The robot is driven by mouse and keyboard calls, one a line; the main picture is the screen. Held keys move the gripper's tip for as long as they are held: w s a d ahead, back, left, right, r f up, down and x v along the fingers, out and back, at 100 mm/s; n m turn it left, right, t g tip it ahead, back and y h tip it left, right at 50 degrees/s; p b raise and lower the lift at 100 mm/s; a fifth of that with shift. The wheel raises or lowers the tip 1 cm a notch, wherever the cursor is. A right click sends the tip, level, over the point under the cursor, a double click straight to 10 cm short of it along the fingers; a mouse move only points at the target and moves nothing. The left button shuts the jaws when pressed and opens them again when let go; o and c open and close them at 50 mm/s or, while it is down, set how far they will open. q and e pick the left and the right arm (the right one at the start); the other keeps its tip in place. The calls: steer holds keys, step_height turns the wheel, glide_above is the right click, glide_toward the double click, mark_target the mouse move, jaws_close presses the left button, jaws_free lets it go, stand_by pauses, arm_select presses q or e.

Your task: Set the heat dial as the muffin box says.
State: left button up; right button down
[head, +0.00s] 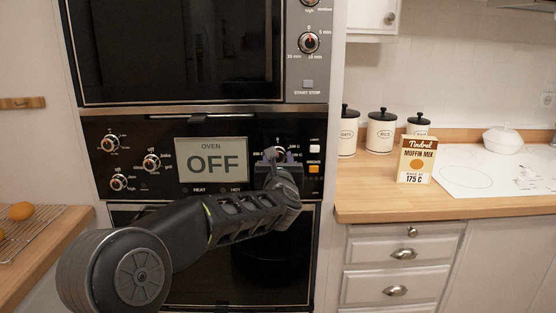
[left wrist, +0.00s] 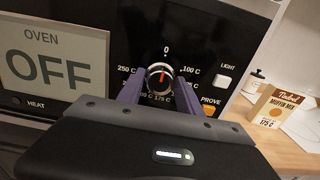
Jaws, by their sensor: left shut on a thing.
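The heat dial (left wrist: 160,72) is a round knob with a red mark, on the black oven panel right of the display. Its scale has 0 at the top, 100 C at right and 250 C at left; lower labels are partly hidden by my gripper. The red mark points up, near 0. My left gripper (left wrist: 160,83) is shut on the dial, one finger on each side; in the head view it covers most of the dial. The oven display (head: 211,161) reads OFF. The muffin box (head: 415,160) stands upright on the right counter and reads 175 C. My right gripper is not in view.
Several other knobs (head: 151,162) sit left of the display. A light button (head: 314,149) and an orange prove button (head: 313,169) are just right of the dial. Above is another appliance with its own dial (head: 309,42). Canisters (head: 381,132) stand on the counter.

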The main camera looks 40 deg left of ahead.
arm_select(q)
steer(key=shift+m, duration=0.4)
steer(key=m+b, duration=0.1)
steer(key=m, duration=0.1)
steer(key=shift+m, duration=0.3)
steer(key=m+b, duration=0.1)
steer(key=m, duration=0.2)
steer(key=shift+m+p, duration=4.9)
steer(key=shift+m, duration=8.3)
steer(key=shift+f, duration=0.1)
